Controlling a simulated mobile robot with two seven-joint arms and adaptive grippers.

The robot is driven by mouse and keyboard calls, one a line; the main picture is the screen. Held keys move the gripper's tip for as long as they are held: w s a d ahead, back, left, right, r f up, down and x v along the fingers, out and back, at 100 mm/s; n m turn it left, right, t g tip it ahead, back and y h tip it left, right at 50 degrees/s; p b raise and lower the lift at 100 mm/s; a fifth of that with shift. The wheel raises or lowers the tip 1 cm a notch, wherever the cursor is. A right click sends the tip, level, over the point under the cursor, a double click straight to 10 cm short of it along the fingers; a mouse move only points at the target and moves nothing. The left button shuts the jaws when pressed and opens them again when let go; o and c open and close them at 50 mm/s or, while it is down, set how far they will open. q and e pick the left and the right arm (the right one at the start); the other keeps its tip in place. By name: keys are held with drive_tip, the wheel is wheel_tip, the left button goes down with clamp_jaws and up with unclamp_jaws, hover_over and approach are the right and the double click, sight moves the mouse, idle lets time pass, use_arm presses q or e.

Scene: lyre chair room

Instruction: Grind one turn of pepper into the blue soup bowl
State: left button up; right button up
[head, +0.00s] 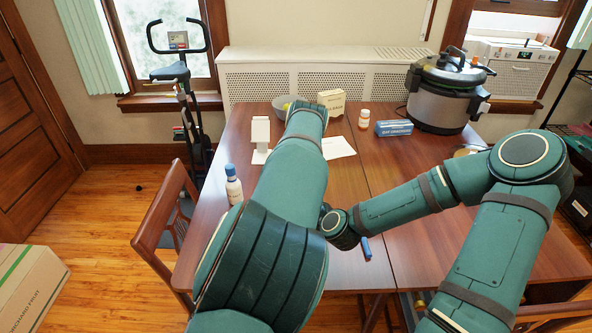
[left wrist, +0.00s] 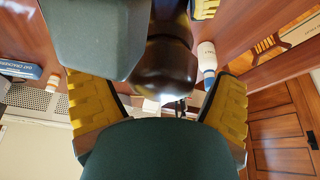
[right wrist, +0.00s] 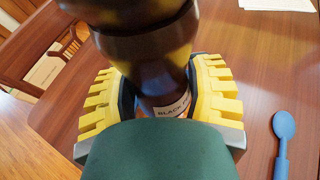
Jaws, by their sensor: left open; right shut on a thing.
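The pepper mill is dark brown and glossy; in the right wrist view the mill (right wrist: 145,50) stands between the yellow fingers of my right gripper (right wrist: 160,100), which is shut on it. Part of a label reading "BLACK P" shows low on it. In the left wrist view the mill (left wrist: 168,65) also shows between the spread yellow fingers of my left gripper (left wrist: 160,112), which is open around it; contact cannot be told. In the head view my arms hide the mill and both grippers. I cannot see the blue soup bowl in any view.
A blue spoon (right wrist: 284,145) lies on the wooden table (head: 400,240). A white bottle (head: 233,187) stands by the left edge. Towards the back are a grey bowl (head: 281,105), a cream box (head: 331,101), an orange jar (head: 364,119), a blue box (head: 394,128) and a pressure cooker (head: 447,92).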

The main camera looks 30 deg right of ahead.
use_arm(q)
drive_tip(key=c, duration=1.2)
drive_tip(key=shift+o, duration=0.2)
drive_tip(key=shift+d+r+m+g+h, duration=0.1)
drive_tip(key=shift+m+g+h, duration=0.2)
drive_tip(key=shift+m+h, duration=0.85)
drive_tip(key=shift+m+y, duration=0.45)
drive_tip(key=o, duration=1.2)
drive_tip(key=shift+c, duration=0.2)
drive_tip(key=v, duration=1.2)
drive_tip(key=shift+d, duration=0.1)
